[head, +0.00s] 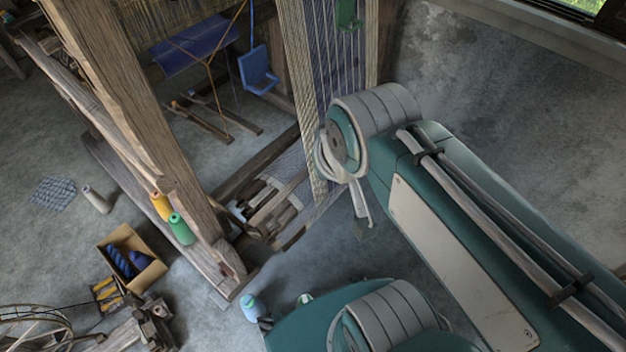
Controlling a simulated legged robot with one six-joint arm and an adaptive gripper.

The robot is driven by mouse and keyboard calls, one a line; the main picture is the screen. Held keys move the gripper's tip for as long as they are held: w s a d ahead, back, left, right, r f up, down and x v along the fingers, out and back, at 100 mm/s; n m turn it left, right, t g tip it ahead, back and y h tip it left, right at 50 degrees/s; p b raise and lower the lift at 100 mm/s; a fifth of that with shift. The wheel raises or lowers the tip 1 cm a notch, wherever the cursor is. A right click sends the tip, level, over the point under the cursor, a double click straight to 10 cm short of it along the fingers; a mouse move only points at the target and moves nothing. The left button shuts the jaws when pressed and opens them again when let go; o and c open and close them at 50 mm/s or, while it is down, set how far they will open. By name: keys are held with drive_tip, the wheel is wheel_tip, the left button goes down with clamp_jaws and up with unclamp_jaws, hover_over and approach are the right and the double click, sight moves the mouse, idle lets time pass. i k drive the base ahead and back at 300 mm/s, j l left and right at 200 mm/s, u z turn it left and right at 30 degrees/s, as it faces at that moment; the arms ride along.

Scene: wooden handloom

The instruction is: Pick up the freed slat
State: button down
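Several short wooden slats (268,208) lie close together at the foot of the loom, low in the frame and beside striped woven cloth (296,170). I cannot tell which of them is the freed slat, or whether any is loose. My teal arm comes in from the right, and its grey elbow joint covers part of the view just right of the warp. A small grey piece (362,229) hangs below that joint, right of the slats and apart from them in the picture. It may be part of my gripper; its fingers and anything between them cannot be made out.
The loom's thick wooden post (150,120) stands left of the slats. Yellow and green thread cones (181,229) sit by its base. A cardboard box (152,274) with blue yarn and a light blue bottle (249,304) stand nearby. Bare floor lies at the right.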

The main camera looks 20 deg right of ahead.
sight(266, 210)
drive_tip(key=l+z, duration=0.1)
drive_tip(key=k+l+u, duration=0.1)
drive_tip(key=l, duration=0.25)
drive_tip(key=k+l+u, duration=0.15)
drive_tip(key=k+l, duration=0.15)
drive_tip(key=l+u, duration=0.3)
drive_tip(key=l, duration=0.65)
drive_tip(key=i+l+u, duration=0.15)
drive_tip(key=i+l, duration=0.25)
drive_tip(key=i+l+u, duration=0.2)
drive_tip(key=i+l, duration=0.2)
drive_tip(key=l, duration=0.15)
drive_tip(key=i, duration=0.2)
